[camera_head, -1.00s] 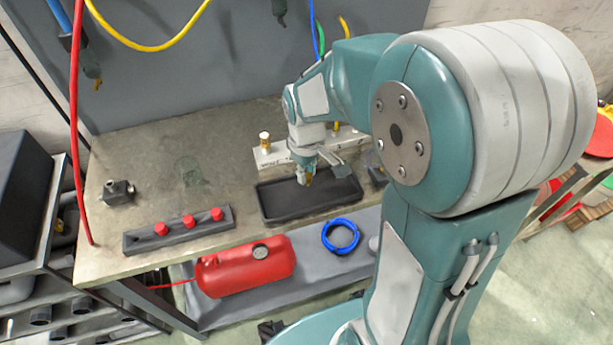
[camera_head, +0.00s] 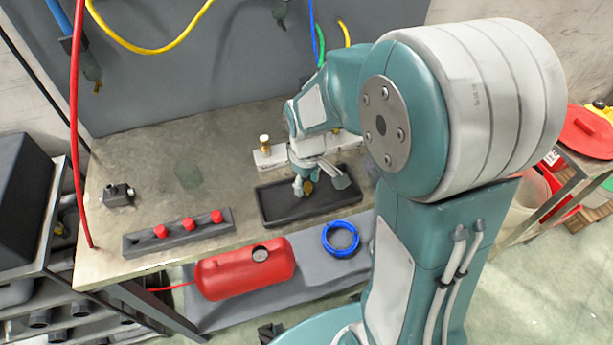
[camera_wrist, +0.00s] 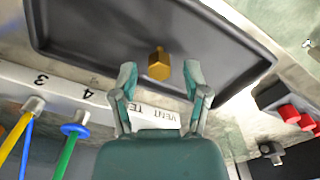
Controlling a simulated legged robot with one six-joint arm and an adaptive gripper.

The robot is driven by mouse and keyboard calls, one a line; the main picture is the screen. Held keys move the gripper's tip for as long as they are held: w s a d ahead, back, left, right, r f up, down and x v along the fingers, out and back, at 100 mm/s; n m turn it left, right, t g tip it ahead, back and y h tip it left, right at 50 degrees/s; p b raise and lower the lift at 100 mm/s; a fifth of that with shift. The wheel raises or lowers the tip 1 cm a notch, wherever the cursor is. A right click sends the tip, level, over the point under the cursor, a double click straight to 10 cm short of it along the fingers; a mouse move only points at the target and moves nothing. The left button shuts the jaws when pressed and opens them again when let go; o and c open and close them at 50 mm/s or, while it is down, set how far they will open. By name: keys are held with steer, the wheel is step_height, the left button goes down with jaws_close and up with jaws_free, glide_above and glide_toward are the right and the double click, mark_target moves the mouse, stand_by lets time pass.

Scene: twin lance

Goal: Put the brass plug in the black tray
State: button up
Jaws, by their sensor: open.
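The black tray (camera_head: 282,210) sits on the bench, with my gripper (camera_head: 303,186) low over its right half. The brass plug (camera_head: 308,187) shows between the fingers. In the wrist view the plug (camera_wrist: 158,64) has a hexagonal head and appears against the floor of the tray (camera_wrist: 95,35). My gripper (camera_wrist: 160,75) is open there, with one finger on each side of the plug and a gap on both sides. Whether the plug touches the tray floor is hard to tell.
A white numbered manifold (camera_head: 268,158) with a brass fitting (camera_head: 265,142) and hoses stands behind the tray. A grey block with red caps (camera_head: 180,232) lies to the left. A small dark fitting (camera_head: 118,194) is farther left. The bench between them is clear.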

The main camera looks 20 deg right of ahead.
mark_target(306, 185)
step_height(306, 185, up, 12)
steer(key=s+r+m+t, duration=0.2)
steer(key=s+m, duration=0.1)
steer(key=s, duration=0.4)
steer(key=s+r+m+t, duration=0.3)
steer(key=s, duration=0.4)
steer(key=shift+s+t, duration=0.25)
steer(key=shift+t, duration=0.05)
steer(key=shift+d+r, duration=0.1)
steer(key=shift+d, duration=0.05)
